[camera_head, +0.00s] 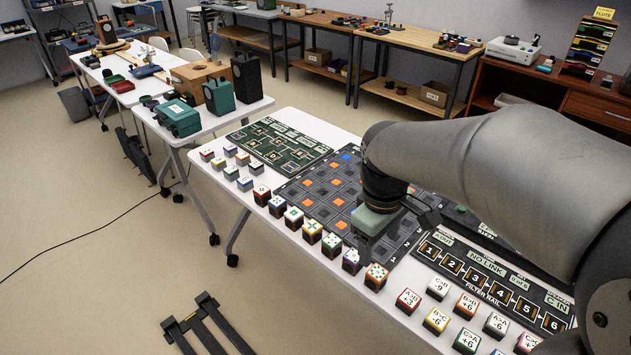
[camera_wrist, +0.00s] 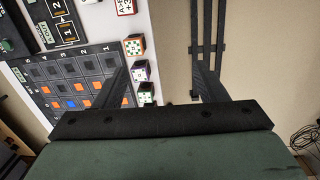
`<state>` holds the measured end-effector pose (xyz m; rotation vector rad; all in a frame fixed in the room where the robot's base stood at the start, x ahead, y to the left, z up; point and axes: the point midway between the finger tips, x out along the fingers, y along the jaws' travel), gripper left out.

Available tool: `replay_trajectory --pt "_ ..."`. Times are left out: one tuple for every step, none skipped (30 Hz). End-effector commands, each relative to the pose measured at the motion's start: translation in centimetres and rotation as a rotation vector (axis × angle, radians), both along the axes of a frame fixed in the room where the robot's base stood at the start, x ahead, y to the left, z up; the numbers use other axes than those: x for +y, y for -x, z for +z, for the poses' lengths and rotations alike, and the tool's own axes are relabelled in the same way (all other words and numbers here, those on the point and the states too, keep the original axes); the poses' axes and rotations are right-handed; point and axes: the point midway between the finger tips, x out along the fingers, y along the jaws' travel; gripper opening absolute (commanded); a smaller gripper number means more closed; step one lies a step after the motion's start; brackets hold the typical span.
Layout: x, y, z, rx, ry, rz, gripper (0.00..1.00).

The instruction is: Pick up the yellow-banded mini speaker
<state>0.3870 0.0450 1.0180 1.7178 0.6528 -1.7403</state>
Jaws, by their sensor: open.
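A row of small cubes with patterned tops stands along the table's front edge in the head view. The cube with a yellowish band, seemingly the yellow-banded mini speaker (camera_head: 312,232), stands midway in the row. A green-banded cube (camera_head: 331,246), a purple-banded cube (camera_head: 352,262) and an orange-banded cube (camera_head: 376,278) stand to its right. My gripper (camera_head: 370,240) is open and empty above the grid board, right of the yellowish cube. In the wrist view my gripper (camera_wrist: 160,78) has its fingers wide apart; the yellowish cube cannot be made out there.
A dark grid board (camera_head: 322,196) with orange and blue squares lies behind the row. Several lettered blocks (camera_head: 437,320) stand at the right before a filter rail board (camera_head: 480,275). Small cubes (camera_head: 245,183) stand at the left. Floor lies beyond the front edge.

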Motion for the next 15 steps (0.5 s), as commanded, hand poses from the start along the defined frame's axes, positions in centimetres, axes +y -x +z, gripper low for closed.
replay_trajectory --pt "1.6 -3.4 -0.4 0.021 0.010 0.180 0.65" --pt "2.5 -5.2 -0.5 0.030 0.013 0.288 0.65" --pt "3.7 -7.5 -0.6 0.042 0.017 0.434 0.65" --pt "4.7 -9.2 -0.8 0.051 0.017 0.541 0.65" --pt "5.7 -10.9 -1.1 0.060 0.017 0.647 0.65" --pt "7.0 -12.9 -1.5 0.069 0.013 0.784 0.65" --pt "7.9 -14.4 -1.9 0.074 0.010 0.882 0.65" --pt "8.8 -15.8 -2.3 0.078 0.004 0.975 0.65" --pt "9.8 -17.4 -2.8 0.082 -0.004 1.090 0.65" --pt "10.5 -18.5 -3.3 0.084 -0.010 1.168 0.65" --pt "11.1 -19.5 -3.6 0.085 -0.016 1.241 0.65" --pt "11.8 -20.7 -4.1 0.084 -0.022 1.323 0.65" --pt "12.3 -21.4 -4.4 0.083 -0.028 1.378 0.65" --pt "12.6 -22.1 -4.7 0.082 -0.033 1.425 0.65" --pt "13.0 -22.8 -5.0 0.080 -0.037 1.477 0.65"
